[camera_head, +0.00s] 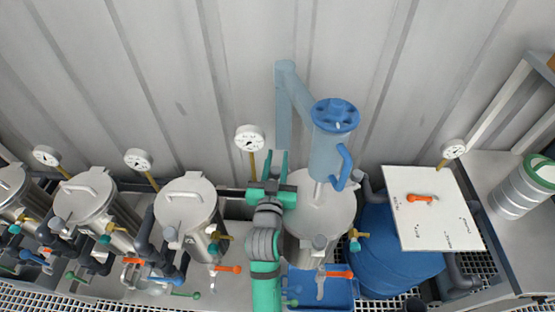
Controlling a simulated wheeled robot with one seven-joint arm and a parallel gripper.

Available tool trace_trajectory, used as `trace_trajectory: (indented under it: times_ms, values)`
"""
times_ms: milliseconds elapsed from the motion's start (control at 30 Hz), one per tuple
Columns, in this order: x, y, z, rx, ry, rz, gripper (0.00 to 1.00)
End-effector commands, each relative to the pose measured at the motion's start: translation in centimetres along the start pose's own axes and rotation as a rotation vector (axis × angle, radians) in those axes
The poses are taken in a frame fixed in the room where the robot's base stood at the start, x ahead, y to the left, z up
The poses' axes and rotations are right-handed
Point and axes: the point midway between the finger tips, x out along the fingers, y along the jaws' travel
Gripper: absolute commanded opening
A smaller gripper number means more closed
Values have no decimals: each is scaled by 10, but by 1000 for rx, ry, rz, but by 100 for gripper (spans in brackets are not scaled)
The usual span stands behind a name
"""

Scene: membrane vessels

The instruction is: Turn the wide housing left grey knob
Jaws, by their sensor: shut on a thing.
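The wide housing (335,212) is a broad pale-grey steel vessel right of centre, with a flat lid. My gripper (270,172), with green fingers, is at the upper left of this housing, just right of the gauge stem. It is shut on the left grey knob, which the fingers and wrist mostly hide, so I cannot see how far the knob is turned. Another grey knob (320,242) stands at the front of the wide housing, apart from my gripper.
A blue-topped column (328,150) rises over the wide housing. A pressure gauge (250,138) stands close to my gripper. Narrower steel housings (186,205) with valves line the left. A blue drum (400,262) with a white board (432,228) stands right.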

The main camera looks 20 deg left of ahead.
Motion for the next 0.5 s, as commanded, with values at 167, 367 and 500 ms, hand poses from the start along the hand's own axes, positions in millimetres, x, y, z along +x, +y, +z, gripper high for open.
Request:
trace_trajectory:
  times_ms: [167,367,500]
  values:
    - [0,1,1,-1,-2,1,4]
    - [0,1,1,-1,-2,1,45]
    - [0,0,1,0,-1,1,45]
